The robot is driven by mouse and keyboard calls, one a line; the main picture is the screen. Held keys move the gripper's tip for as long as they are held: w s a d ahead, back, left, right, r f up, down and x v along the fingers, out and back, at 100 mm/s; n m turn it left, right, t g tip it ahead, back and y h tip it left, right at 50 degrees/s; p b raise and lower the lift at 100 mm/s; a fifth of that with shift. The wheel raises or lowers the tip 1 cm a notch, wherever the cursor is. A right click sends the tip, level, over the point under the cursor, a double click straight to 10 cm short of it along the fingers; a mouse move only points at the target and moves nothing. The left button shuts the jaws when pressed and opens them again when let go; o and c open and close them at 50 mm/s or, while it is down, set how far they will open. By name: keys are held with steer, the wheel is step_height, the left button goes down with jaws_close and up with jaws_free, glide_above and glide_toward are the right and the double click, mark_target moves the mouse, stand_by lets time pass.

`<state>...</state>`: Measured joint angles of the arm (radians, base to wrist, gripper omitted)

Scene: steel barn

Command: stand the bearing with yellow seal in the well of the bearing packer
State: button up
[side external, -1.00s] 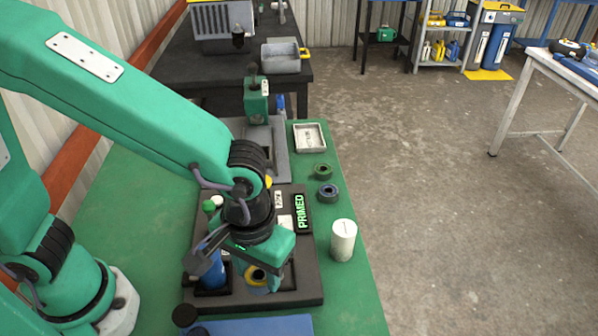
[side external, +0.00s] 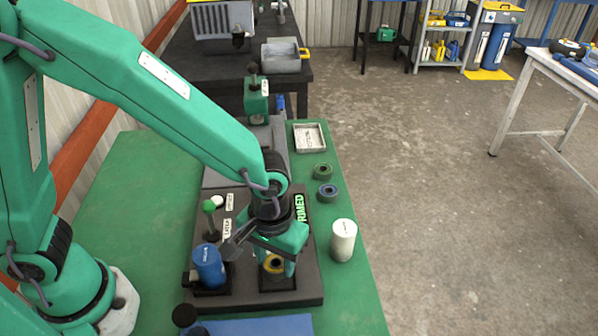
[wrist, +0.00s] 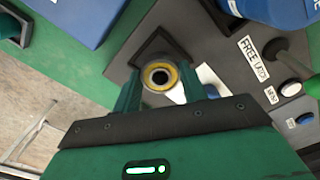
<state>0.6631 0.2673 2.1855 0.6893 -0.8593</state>
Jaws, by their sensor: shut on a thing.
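The bearing with yellow seal (side external: 273,264) is between the fingers of my gripper (side external: 276,266). In the wrist view the bearing (wrist: 160,76) shows its yellow ring and dark bore face-on, between both fingertips (wrist: 160,84). The bearing packer (side external: 312,284) is a dark plate on the green bench. A dark square-rimmed recess, which looks like its well (side external: 290,285), lies under my gripper at the plate's front right. The bearing is over or within the rim; I cannot tell its height or whether it touches. The fingers and bearing hide much of the recess.
A blue cylinder (side external: 209,264) stands left of my gripper, with a green-knobbed lever (side external: 209,208) behind it. A white cylinder (side external: 343,240) stands to the right. A blue ring (side external: 327,193), a green ring (side external: 322,171) and a grey tray (side external: 309,138) lie farther back.

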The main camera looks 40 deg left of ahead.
mark_target(275, 263)
steer(key=shift+f, duration=0.9)
steer(key=o, duration=1)
steer(key=shift+f, duration=0.1)
step_height(275, 263, up, 12)
steer(key=shift+r, duration=0.15)
